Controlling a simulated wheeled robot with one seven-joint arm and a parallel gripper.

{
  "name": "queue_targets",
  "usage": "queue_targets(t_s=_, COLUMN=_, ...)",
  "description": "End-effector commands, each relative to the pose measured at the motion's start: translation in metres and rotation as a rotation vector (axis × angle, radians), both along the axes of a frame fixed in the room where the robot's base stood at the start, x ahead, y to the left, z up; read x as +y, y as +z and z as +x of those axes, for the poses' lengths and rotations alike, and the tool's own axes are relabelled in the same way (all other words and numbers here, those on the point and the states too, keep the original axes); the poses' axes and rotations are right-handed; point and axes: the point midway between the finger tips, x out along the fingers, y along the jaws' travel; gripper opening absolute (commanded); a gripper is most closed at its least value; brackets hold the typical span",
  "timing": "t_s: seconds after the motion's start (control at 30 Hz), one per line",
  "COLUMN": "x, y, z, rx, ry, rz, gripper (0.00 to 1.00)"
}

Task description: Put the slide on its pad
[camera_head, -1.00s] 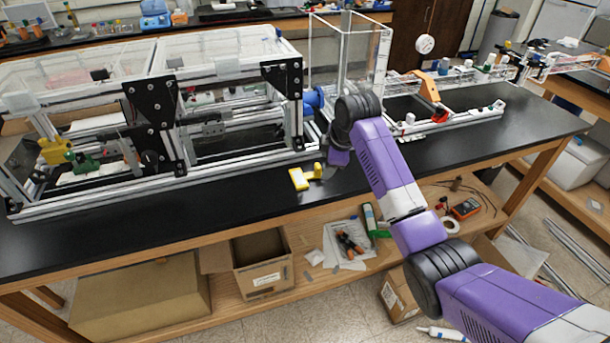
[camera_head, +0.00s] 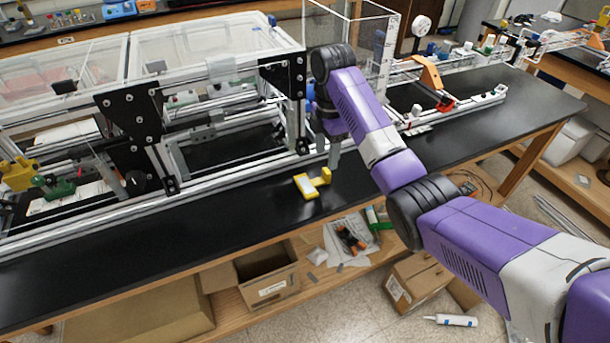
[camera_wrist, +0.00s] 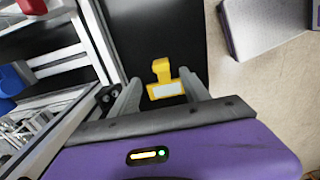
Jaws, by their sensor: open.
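A small yellow piece (camera_head: 306,187) lies on the black bench top near its front edge. It has a pale rectangular face and a yellow knob at one end, and I take it for the slide. In the wrist view the yellow piece (camera_wrist: 161,72) shows between the two grey fingers of my gripper (camera_wrist: 159,80), which is open and empty. In the head view my gripper (camera_head: 330,158) is just behind and right of the piece, its fingers partly hidden by my arm. I cannot pick out a separate pad with certainty.
A large aluminium extrusion frame (camera_head: 225,172) with black plates and clear covers stands behind and left. A clear box (camera_head: 376,45) and a rail assembly (camera_head: 470,104) stand to the right. The black bench front (camera_head: 200,215) is clear. The shelf below holds an open cardboard box (camera_head: 268,280).

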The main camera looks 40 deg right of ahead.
Motion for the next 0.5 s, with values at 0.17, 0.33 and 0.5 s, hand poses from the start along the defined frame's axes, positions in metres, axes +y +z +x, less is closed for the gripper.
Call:
queue_targets(t_s=0.17, x=0.001, y=-0.021, z=-0.001, rx=0.003, ry=0.001, rz=0.002, gripper=0.55)
queue_targets(t_s=0.33, x=0.002, y=-0.033, z=-0.001, rx=0.004, ry=0.001, rz=0.002, gripper=0.55)
queue_targets(t_s=0.5, x=0.005, y=-0.056, z=-0.004, rx=0.005, ry=0.000, rz=0.001, gripper=0.55)
